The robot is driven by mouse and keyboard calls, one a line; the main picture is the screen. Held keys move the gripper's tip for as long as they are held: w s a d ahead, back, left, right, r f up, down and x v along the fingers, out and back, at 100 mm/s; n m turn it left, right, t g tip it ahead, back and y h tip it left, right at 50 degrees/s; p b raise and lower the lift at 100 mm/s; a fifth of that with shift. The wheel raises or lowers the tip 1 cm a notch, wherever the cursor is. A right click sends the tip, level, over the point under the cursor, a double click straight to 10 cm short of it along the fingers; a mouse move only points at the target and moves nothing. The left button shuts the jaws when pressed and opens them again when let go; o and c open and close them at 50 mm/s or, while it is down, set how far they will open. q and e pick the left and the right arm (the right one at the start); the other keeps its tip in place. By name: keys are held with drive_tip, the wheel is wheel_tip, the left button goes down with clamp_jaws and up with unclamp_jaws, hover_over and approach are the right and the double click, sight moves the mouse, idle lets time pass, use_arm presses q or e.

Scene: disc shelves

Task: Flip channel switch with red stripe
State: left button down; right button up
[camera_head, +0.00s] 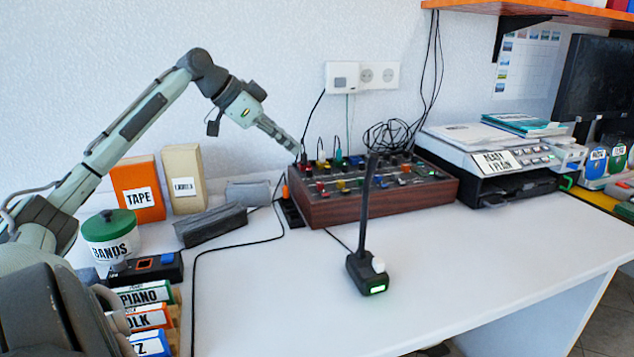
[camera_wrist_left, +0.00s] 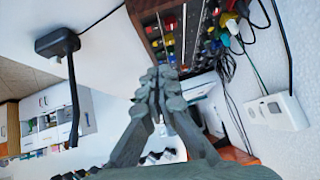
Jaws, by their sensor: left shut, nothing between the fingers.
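The channel switches are on a wood-sided mixer (camera_head: 345,210) with many coloured knobs and plugs, at the back of the white desk. Several red parts show on its panel, but I cannot tell which switch bears the red stripe. My left gripper (camera_head: 295,147) is shut and empty, above the mixer's back left corner near the coloured plugs. In the left wrist view the shut fingers (camera_wrist_left: 160,84) point towards the mixer's panel (camera_wrist_left: 172,38) and cover part of it. I cannot tell whether they touch anything. My right gripper is not in view.
A black desk microphone (camera_head: 368,272) stands in front of the mixer, its stem crossing the panel. Loose cables (camera_head: 390,135) lie behind. A printer (camera_head: 495,160) stands at right; a grey case (camera_head: 210,226) and boxes (camera_head: 140,190) at left.

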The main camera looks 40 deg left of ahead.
use_arm(q)
hover_over(325, 194)
drive_tip(key=s+a, duration=0.1)
drive_tip(key=s, duration=0.1)
wheel_tip(325, 194, down, 6)
drive_tip(key=shift+s+a, duration=0.15)
drive_tip(key=shift+w+f, duration=0.25)
drive_tip(key=f, duration=0.3)
drive_tip(key=shift+w+a+f, duration=0.1)
drive_tip(key=shift+w, duration=0.1)
drive_tip(key=shift+f, duration=0.35)
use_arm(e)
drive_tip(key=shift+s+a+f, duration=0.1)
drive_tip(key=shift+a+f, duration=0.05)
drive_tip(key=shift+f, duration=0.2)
